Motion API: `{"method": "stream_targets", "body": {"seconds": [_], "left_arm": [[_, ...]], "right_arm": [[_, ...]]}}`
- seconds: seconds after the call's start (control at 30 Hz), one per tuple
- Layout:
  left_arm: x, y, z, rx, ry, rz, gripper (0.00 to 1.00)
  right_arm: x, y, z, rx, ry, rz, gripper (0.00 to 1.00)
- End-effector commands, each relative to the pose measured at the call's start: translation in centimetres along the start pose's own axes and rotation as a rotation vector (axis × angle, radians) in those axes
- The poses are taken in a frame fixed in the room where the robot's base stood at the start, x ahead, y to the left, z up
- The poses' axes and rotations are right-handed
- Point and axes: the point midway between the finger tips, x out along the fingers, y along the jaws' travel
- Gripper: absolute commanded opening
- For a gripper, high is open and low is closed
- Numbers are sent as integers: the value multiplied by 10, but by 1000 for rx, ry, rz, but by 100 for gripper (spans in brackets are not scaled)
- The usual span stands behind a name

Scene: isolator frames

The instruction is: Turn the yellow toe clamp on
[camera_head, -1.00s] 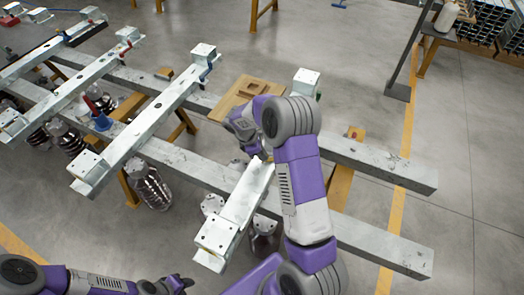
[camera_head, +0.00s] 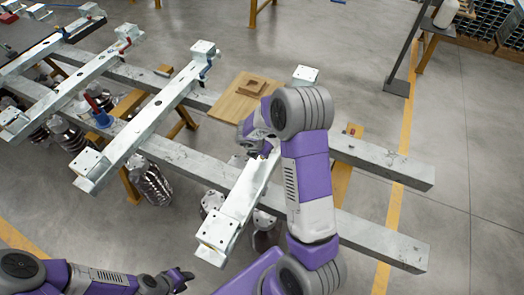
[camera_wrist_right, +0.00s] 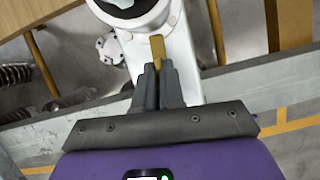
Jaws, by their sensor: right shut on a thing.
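The yellow toe clamp handle (camera_wrist_right: 157,46) stands up in the right wrist view, between my right gripper's fingertips (camera_wrist_right: 157,68). The gripper is shut on it. The rest of the clamp is mostly hidden; a white metal beam (camera_wrist_right: 178,50) runs beneath it. In the head view my right gripper (camera_head: 262,150) is over the middle of the rightmost short beam (camera_head: 236,208), largely covered by my own arm, and the clamp is barely seen there. My left gripper (camera_head: 178,278) is low at the left, away from the beams, seemingly empty; its finger gap is unclear.
Two long grey beams (camera_head: 385,163) cross under several white short beams. Other beams carry blue clamps (camera_head: 207,72) and red clamps (camera_head: 125,46). A wooden board (camera_head: 240,103) lies behind my right gripper. Silver cylinders (camera_head: 152,183) hang below.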

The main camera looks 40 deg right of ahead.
Motion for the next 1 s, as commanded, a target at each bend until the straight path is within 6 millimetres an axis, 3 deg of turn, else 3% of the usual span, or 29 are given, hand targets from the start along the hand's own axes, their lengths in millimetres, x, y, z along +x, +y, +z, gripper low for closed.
{"method": "stream_targets", "body": {"seconds": [0.3, 0.83, 0.87, 1.0], "left_arm": [[0, 0, 0, 0, 0, 0, 36], [0, 0, 0, 0, 0, 0, 36], [0, 0, 0, 0, 0, 0, 36], [0, 0, 0, 0, 0, 0, 36]], "right_arm": [[1, -2, -2, -104, 5, 39, 0], [2, -2, -2, -125, 5, 46, 0], [2, -2, -2, -125, 5, 46, 13], [1, -2, -2, -123, 4, 47, 34]]}}
